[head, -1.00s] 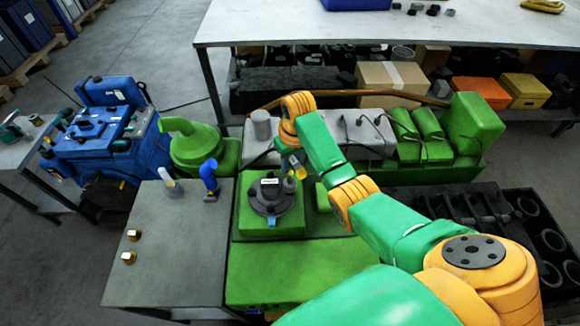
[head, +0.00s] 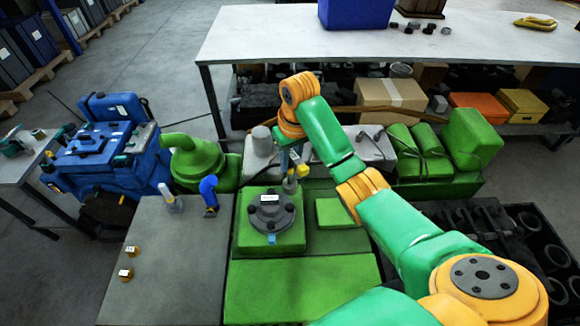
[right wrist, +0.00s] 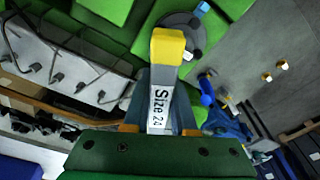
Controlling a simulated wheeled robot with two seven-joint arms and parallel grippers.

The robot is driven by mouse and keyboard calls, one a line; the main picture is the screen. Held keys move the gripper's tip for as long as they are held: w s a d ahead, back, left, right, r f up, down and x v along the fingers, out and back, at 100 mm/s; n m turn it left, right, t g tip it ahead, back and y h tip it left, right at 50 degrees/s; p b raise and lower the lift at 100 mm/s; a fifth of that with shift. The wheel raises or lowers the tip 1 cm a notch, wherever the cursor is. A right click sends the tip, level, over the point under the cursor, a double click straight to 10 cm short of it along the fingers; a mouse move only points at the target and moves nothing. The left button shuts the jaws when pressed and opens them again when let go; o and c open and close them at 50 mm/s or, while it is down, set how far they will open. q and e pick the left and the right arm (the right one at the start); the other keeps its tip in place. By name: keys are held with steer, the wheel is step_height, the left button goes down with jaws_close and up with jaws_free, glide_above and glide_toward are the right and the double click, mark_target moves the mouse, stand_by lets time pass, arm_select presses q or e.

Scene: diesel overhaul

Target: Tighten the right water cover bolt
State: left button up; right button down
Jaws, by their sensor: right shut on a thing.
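The dark round water cover (head: 262,214) with several bolts sits on a green engine block (head: 245,240); it also shows at the top of the right wrist view (right wrist: 178,20). My right gripper (head: 292,172) is shut on a yellow-ended tool (head: 302,169) labelled "Size 24" in the right wrist view (right wrist: 160,105). The tool is above and behind the cover's right side in the head view. The tool hides part of the cover in the wrist view, and I cannot tell whether it touches a bolt. My left gripper is not in view.
A grey table (head: 180,270) at left holds two brass fittings (head: 132,250), a blue-handled tool (head: 209,188) and a white tool (head: 166,192). A blue machine (head: 105,160) stands farther left. A long workbench (head: 270,45) stands behind. A dark parts tray (head: 520,215) lies at right.

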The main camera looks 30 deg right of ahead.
steer(key=shift+s+r, duration=0.15)
steer(key=shift+s, duration=0.15)
steer(key=s+a, duration=0.3)
steer(key=s, duration=0.2)
steer(key=shift+s+f, duration=0.2)
steer(key=shift+s, duration=0.2)
